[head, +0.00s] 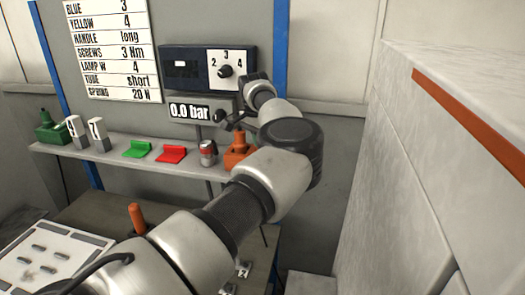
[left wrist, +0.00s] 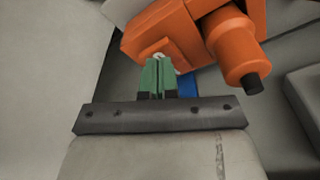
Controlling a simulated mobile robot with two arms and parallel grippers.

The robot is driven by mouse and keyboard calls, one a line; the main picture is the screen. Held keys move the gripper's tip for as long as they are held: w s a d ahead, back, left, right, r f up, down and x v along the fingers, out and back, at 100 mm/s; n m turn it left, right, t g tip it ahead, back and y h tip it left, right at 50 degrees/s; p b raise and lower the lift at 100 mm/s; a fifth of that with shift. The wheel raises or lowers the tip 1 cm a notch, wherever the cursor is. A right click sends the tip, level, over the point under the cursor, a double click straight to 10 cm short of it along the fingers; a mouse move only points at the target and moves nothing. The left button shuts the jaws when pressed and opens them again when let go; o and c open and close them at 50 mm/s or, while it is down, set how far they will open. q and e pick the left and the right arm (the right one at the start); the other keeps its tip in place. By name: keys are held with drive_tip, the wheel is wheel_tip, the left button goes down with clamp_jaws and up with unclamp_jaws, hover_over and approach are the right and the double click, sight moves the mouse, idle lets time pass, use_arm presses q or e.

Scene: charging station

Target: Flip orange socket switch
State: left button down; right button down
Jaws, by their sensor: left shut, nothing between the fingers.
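The orange socket (head: 238,157) stands at the right end of the shelf in the head view, partly behind my left arm. In the left wrist view the orange socket (left wrist: 180,32) is tilted and close, with a round orange part ending in a black tip. My left gripper (left wrist: 162,66) has green fingers that are shut and empty. Its tips are right at the socket's lower edge; I cannot tell if they touch. A small pale piece shows beside the tips; I cannot tell if it is the switch. My right gripper is not in view.
The shelf (head: 120,155) also holds a green socket (head: 50,132), white blocks marked 8 and 7, green and red holders, and a can (head: 208,153). A pale wall (head: 400,180) stands close at the right.

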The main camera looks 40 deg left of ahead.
use_arm(q)
drive_tip(key=shift+f+b, duration=0.4)
drive_tip(key=shift+f, duration=0.25)
drive_tip(key=shift+r+p, duration=2.4)
drive_tip(key=shift+r, duration=1.2)
drive_tip(key=shift+f, duration=0.1)
